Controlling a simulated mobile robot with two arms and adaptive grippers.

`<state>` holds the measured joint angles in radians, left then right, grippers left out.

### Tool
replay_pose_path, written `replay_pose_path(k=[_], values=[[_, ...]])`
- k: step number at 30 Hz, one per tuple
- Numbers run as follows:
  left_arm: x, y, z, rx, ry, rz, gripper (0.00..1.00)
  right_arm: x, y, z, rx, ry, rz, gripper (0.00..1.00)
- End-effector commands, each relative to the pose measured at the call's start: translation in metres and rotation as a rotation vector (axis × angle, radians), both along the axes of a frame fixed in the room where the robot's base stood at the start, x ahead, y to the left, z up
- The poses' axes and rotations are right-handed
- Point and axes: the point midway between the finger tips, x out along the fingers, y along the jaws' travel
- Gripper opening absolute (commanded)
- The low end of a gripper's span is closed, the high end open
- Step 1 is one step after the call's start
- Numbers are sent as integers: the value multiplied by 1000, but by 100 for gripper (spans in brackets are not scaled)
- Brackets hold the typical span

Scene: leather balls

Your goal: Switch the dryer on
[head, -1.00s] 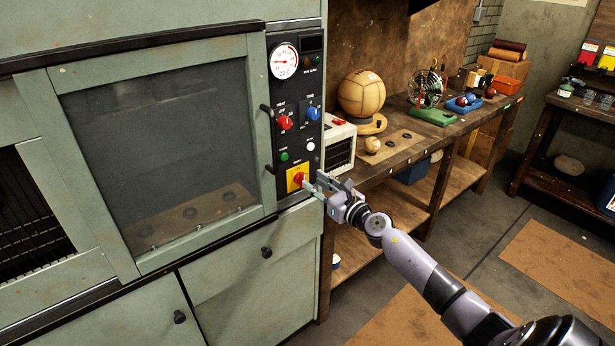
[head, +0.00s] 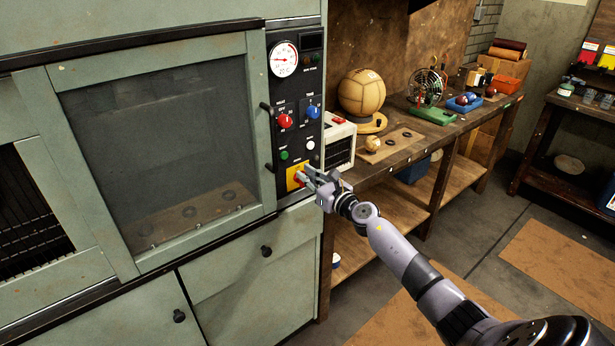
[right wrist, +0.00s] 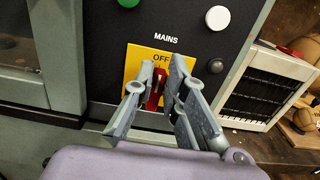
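The dryer is the big grey-green cabinet (head: 220,262) at the left, with a glass door and a dark control panel (head: 297,95). At the panel's foot a red mains switch (right wrist: 154,92) sits on a yellow plate (right wrist: 134,62). The words MAINS and OFF show in the right wrist view. My right gripper (head: 302,176) is at this switch. Its fingers (right wrist: 162,78) stand on both sides of the red handle, close against it, and partly hide the plate. My left gripper is not in view.
A red knob (head: 285,121), a blue knob (head: 313,112), a green button (head: 284,155) and a white button (head: 310,145) sit above. A white box (head: 340,142) stands close right on the workbench (head: 405,145), beside a leather ball (head: 362,92).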

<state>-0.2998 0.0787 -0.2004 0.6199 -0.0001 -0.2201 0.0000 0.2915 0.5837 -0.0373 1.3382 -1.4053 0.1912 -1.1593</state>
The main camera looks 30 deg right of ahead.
Motion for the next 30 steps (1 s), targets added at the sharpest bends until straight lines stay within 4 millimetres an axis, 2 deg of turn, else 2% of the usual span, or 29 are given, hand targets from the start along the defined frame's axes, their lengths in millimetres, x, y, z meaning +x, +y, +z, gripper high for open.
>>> replay_pose_path(k=[4,20,30], values=[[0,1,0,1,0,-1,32,0,0,0,0,0,0,0],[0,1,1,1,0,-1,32,0,-1,0,31,3,0,0],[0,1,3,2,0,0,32,0,-7,-1,243,21,-1,0]])
